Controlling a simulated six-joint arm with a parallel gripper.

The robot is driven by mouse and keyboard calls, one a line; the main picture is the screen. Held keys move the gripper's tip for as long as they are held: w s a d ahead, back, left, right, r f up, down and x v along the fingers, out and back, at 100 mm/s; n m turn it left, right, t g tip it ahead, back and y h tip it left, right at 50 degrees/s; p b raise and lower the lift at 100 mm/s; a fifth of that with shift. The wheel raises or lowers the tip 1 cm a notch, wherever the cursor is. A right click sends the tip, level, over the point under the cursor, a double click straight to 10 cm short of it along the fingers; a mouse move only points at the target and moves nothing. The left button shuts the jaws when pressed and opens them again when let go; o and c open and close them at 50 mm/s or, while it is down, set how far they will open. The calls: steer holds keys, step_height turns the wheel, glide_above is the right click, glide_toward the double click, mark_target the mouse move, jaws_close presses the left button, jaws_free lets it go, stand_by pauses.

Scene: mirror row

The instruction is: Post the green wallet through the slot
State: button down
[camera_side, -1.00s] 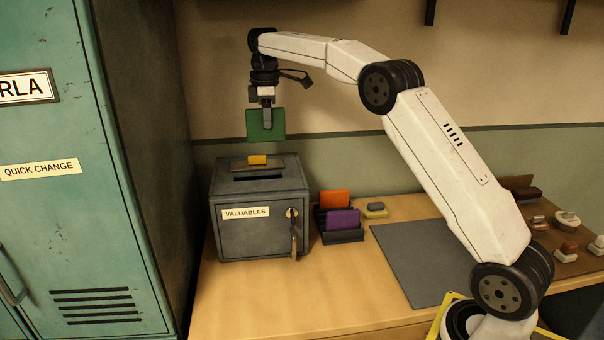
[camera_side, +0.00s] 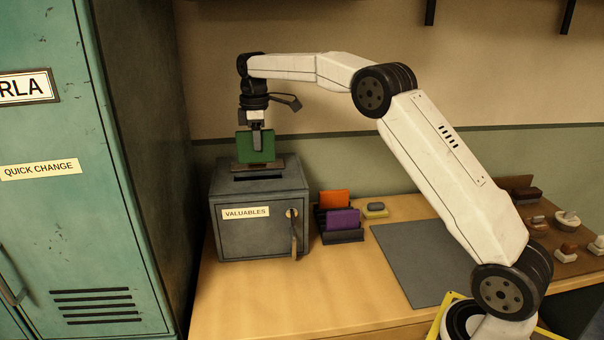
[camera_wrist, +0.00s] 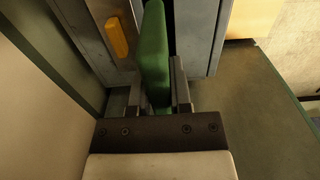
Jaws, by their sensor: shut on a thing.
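The green wallet (camera_side: 244,149) is upright in my gripper (camera_side: 257,146), which is shut on it. In the side view it hangs just above the lid of the grey VALUABLES box (camera_side: 232,236), its lower edge a little above the dark slot (camera_side: 258,177). In the wrist view the wallet (camera_wrist: 154,52) stands between the two fingers of my gripper (camera_wrist: 158,90). The box lid (camera_wrist: 92,38) lies beyond it, and a dark gap shows along the wallet's right side. I cannot tell whether the wallet's edge lines up with the slot.
A yellow piece (camera_wrist: 117,38) sits on the lid, left of the wallet in the wrist view. A key (camera_side: 294,235) hangs from the box front. A dark rack holds an orange wallet (camera_side: 334,199) and a purple wallet (camera_side: 342,219). A grey mat (camera_side: 425,258) lies right.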

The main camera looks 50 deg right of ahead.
mark_target(258, 162)
steer(key=shift+f, duration=0.15)
steer(key=shift+f, duration=2.95)
jaws_free()
steer(key=shift+r, duration=3.95)
